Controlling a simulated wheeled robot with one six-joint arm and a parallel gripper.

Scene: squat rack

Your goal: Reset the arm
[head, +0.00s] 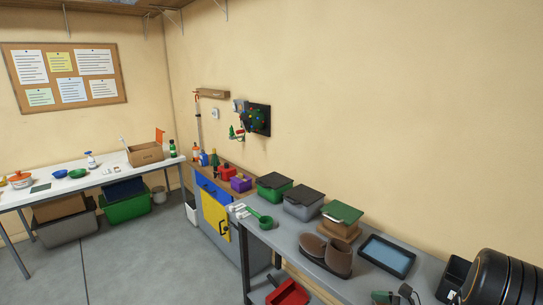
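My arm and my gripper do not show in the head view. The task names no other object. A grey workbench (300,262) runs along the right wall toward the bottom right. A white table (100,174) stands at the left.
A blue-and-yellow cabinet (215,215) stands beyond. A red bin (288,293) sits below the workbench. Grey floor (150,260) is open at left.

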